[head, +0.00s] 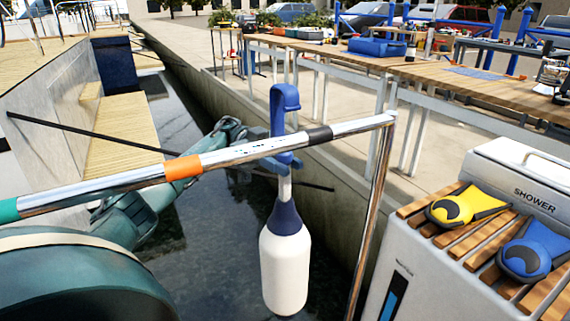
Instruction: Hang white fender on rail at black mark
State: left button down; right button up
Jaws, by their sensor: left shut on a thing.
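The white fender (285,265) with a navy top hangs upright over the water, below the metal rail (235,154). A blue hook (286,97) stands above the fender, its curved top higher than the rail. The black mark (320,135) on the rail is a short way right of the hook. My left gripper (284,160) comes in from the left behind the rail and is shut on the fender near its hook. The rail and hook partly hide the fingers. I cannot tell whether the hook touches the rail. My right gripper is not in view.
The rail also has an orange mark (183,167) and a green mark (8,210), and ends at a post (372,220). A white shower box (430,245) with yellow and blue items stands right. A cluttered table (450,83) stands on the quay behind.

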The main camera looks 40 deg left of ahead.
pick_arm(q)
jog(key=shift+s+a+r+m+g, duration=0.2)
jog(key=shift+s+r+m+g, duration=0.25)
jog(key=shift+g, duration=0.35)
jog(key=s+d+f+b, duration=0.2)
jog(key=s+d+f, duration=0.1)
jog(key=d, duration=0.5)
jog(key=shift+s+f+b, duration=0.15)
jog(key=shift+f+b, duration=0.25)
jog(key=shift+f, duration=0.1)
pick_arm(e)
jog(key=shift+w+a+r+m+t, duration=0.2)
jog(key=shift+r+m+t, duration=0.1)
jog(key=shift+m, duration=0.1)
